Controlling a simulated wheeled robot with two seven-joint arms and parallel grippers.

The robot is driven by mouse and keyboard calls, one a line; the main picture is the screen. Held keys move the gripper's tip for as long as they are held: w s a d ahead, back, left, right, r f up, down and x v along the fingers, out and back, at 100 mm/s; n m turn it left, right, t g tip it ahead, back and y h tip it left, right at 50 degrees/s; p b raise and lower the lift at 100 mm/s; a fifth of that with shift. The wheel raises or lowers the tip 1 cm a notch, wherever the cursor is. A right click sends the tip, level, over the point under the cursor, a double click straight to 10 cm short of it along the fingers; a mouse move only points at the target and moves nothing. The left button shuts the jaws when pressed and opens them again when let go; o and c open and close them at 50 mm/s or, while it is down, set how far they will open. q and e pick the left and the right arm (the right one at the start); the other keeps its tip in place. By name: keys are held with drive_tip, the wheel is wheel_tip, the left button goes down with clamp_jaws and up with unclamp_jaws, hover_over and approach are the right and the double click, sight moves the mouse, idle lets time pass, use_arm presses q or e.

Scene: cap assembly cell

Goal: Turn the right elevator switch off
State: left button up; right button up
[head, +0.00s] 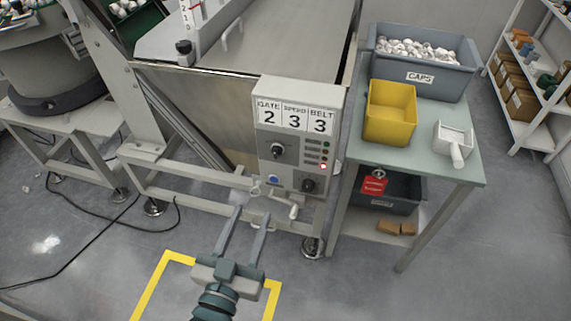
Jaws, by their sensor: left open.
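A grey control box (262,140) is fixed to the front of the machine, with labels reading GATE 2, SPEED 3 and BELT 3. It carries an upper black rotary knob (277,151), a lower right black knob (309,185) and a blue round button (274,179). A column of small lamps (324,151) sits on its right, the lowest glowing red. No readable label names the elevator switch, and the knob settings are too small to tell. My left gripper (253,208) is open, its fingers pointing up toward the box's lower edge, below the knobs. My right gripper is out of view.
A pale crank handle (288,207) projects below the box, close to my left fingers. A side table (433,165) at right holds a yellow bin (390,111), a grey caps bin (421,82) and a white scoop (453,140). Machine legs and cables stand left.

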use_arm(q)
drive_tip(key=shift+r, duration=0.15)
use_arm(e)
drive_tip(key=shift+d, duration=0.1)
use_arm(q)
drive_tip(key=shift+a, duration=0.1)
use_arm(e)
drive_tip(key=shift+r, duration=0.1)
use_arm(q)
drive_tip(key=p, duration=0.2)
approach(275, 154)
drive_tip(key=x, duration=0.8)
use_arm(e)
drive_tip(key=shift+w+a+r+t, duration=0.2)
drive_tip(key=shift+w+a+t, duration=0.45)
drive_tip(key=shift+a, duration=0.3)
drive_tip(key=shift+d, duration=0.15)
use_arm(q)
drive_tip(key=c, duration=1)
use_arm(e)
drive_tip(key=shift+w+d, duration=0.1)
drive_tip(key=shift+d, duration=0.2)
